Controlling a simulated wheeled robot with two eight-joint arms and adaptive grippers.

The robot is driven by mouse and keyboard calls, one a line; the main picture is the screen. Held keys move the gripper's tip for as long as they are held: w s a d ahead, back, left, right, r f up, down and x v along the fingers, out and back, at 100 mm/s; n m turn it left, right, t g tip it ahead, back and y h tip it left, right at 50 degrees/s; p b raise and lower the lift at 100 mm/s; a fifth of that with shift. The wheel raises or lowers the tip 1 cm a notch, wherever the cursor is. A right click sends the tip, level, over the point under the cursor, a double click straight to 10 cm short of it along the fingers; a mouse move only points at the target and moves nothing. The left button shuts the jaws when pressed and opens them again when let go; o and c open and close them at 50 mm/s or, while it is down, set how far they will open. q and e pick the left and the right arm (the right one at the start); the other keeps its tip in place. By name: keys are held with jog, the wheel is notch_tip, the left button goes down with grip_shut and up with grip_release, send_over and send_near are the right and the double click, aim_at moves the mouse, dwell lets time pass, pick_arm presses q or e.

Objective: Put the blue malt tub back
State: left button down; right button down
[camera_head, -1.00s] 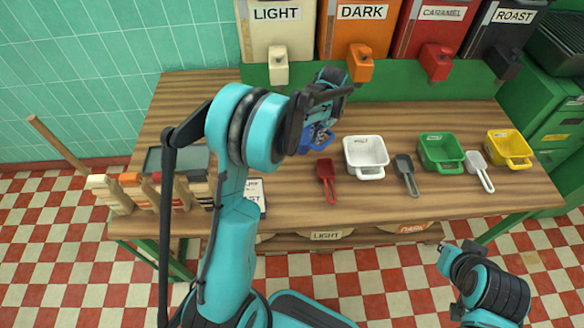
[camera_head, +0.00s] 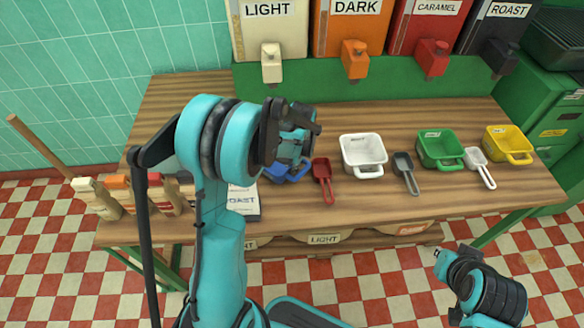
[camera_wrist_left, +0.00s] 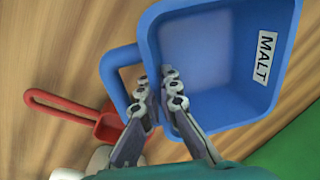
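The blue malt tub (camera_head: 287,175) is in the head view at the middle of the table, partly hidden by my left gripper (camera_head: 300,155). In the left wrist view the tub (camera_wrist_left: 215,60) shows its MALT label and open top, and looks empty. My left gripper (camera_wrist_left: 160,95) has its fingers close together at the tub's handle-side wall, where the handle joins, and is shut on it. I cannot tell whether the tub touches the table. My right gripper (camera_head: 440,257) is low at the right, off the table's front edge, its fingers too small to judge.
A red scoop (camera_head: 323,180) lies just right of the blue tub. Further right are a white tub (camera_head: 362,150), grey scoop (camera_head: 406,172), green tub (camera_head: 438,148), white scoop (camera_head: 480,168) and yellow tub (camera_head: 507,142). A ROAST card (camera_head: 243,202) lies left. Dispensers (camera_head: 355,25) stand behind.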

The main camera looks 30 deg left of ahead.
pick_arm(q)
jog(key=shift+f, duration=0.15)
jog(key=c, duration=1.7)
grip_release()
